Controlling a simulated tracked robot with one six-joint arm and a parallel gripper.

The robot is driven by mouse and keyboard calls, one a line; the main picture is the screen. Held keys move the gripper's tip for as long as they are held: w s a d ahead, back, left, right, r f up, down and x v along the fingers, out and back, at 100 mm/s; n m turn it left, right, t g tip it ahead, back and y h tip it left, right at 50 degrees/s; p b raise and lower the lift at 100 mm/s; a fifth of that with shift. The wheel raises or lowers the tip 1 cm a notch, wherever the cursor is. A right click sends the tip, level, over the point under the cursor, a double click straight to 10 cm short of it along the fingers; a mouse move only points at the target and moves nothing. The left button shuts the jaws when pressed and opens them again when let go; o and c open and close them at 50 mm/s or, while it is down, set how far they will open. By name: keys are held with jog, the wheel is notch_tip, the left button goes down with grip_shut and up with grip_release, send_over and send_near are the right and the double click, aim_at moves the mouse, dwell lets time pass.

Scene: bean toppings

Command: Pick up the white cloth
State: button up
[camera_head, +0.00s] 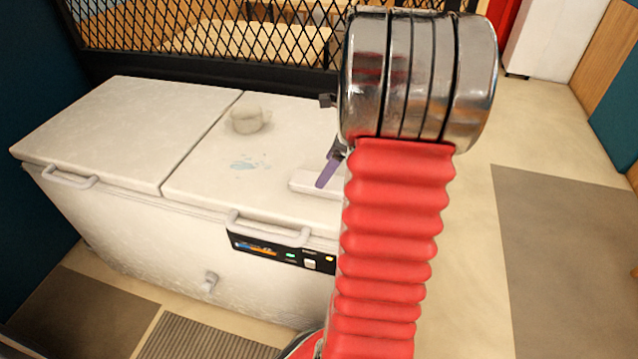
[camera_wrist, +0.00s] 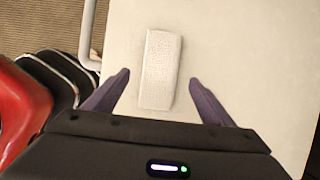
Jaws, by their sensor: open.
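The white cloth (camera_wrist: 160,70) is a folded, textured rectangle lying flat on the white freezer lid. In the wrist view it lies upright in the picture, with its lower end between my two purple fingertips. My gripper (camera_wrist: 160,77) is open, with one finger on each side of the cloth and a gap on both sides. In the head view the cloth (camera_head: 310,183) shows only in part, because my red arm hides its right side. One purple finger of my gripper (camera_head: 328,170) shows over it there; I cannot tell its exact height.
The white chest freezer (camera_head: 110,125) has two lids and front handles. A black mesh barrier (camera_head: 200,35) runs behind the freezer. Open floor (camera_head: 475,240) lies to the right.

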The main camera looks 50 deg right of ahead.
jog(key=shift+x, duration=2.55)
jog(key=shift+c, duration=0.7)
jog(key=c, duration=1)
jog(key=shift+r, duration=0.1)
notch_tip(320, 180, up, 10)
jog(key=shift+f, duration=0.1)
